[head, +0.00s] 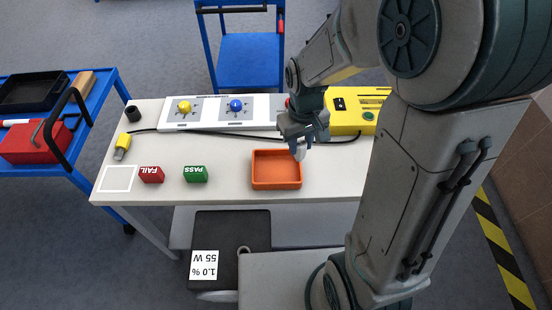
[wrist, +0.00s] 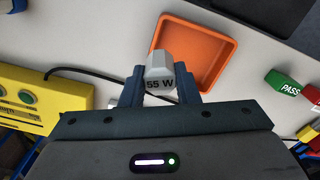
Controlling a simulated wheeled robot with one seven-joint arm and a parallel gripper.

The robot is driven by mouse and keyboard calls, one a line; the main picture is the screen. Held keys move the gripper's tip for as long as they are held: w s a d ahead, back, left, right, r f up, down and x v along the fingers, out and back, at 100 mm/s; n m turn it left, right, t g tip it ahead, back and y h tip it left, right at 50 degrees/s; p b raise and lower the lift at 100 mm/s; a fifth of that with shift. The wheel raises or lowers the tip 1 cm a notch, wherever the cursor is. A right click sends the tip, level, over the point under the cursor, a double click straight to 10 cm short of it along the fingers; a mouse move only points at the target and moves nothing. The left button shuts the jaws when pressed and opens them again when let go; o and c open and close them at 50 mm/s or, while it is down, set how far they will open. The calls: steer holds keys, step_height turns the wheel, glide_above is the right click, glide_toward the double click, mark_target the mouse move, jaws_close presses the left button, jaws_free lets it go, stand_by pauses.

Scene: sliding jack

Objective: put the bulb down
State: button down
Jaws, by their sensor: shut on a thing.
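My gripper (head: 299,146) is shut on a pale bulb (head: 299,152). In the wrist view my gripper (wrist: 160,88) holds the bulb (wrist: 159,66), which is marked "55 W", between its two dark fingers. The bulb is near the orange tray (head: 277,184), at its far right side in the head view. The orange tray (wrist: 166,30) looks empty. I cannot tell how high the bulb is above the table. The fingers hide part of the bulb.
A white table (head: 225,179) carries a red FAIL block (head: 152,174), a green PASS block (head: 195,174), a white outlined square (head: 116,178), a yellow device (head: 350,118) and a board with yellow and blue knobs (head: 236,112). A black cable (head: 220,134) runs behind the tray.

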steer(key=shift+w+a+f, duration=0.3)
steer(key=shift+a+f, duration=0.65)
steer(key=shift+f, duration=0.3)
steer(key=shift+w+a+f, duration=0.3)
steer(key=shift+a+f, duration=0.65)
steer(key=shift+f, duration=0.35)
steer(key=shift+w+a+f, duration=0.3)
steer(key=shift+a+f, duration=0.65)
steer(key=shift+f, duration=0.3)
steer(key=shift+f, duration=0.2)
steer(key=c, duration=1.1)
jaws_free()
